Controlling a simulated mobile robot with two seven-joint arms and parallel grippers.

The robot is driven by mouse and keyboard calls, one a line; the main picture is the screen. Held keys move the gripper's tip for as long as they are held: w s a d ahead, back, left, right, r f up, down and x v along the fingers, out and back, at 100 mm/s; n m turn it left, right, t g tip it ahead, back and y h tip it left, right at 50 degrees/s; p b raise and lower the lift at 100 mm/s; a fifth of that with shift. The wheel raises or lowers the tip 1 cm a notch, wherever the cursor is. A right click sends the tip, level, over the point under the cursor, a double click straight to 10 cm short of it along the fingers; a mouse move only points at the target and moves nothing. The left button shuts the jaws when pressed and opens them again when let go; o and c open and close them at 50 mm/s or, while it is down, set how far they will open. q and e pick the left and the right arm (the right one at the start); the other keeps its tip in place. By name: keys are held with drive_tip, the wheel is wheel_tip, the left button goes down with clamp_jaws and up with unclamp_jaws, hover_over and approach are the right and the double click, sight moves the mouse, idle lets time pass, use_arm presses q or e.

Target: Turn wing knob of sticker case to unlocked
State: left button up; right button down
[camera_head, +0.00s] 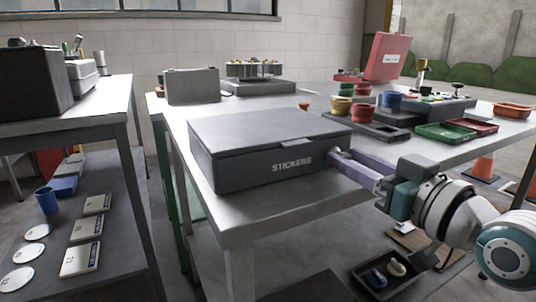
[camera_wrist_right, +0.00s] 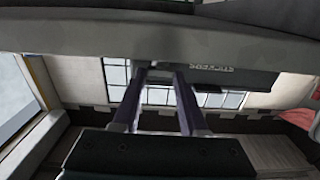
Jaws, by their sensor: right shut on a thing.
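The sticker case (camera_head: 265,150) is a dark grey closed box with "STICKERS" on its front, near the front edge of the metal table. My right gripper (camera_head: 341,160) reaches in from the right, its purple fingers ending at the case's right side. The fingers are shut on the wing knob, which is mostly hidden by them in the head view. In the right wrist view the fingertips (camera_wrist_right: 160,74) meet a small grey part at the case (camera_wrist_right: 240,78). I cannot tell how the knob is turned. My left gripper is not in view.
The case stands on the metal table (camera_head: 240,222). Behind it are a grey box (camera_head: 193,86), colored cups, a green tray (camera_head: 444,132) and a pink open case (camera_head: 388,57). Another table stands at left. A black tray (camera_head: 377,279) lies below my right arm.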

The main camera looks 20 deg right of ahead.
drive_tip(key=c, duration=0.7)
unclamp_jaws()
drive_tip(key=shift+s+d+p, duration=0.2)
drive_tip(key=shift+s+p, duration=0.4)
drive_tip(key=shift+s, duration=1.9)
drive_tip(key=shift+s+d+p, duration=0.2)
drive_tip(key=shift+s+p, duration=0.4)
drive_tip(key=shift+s, duration=1.9)
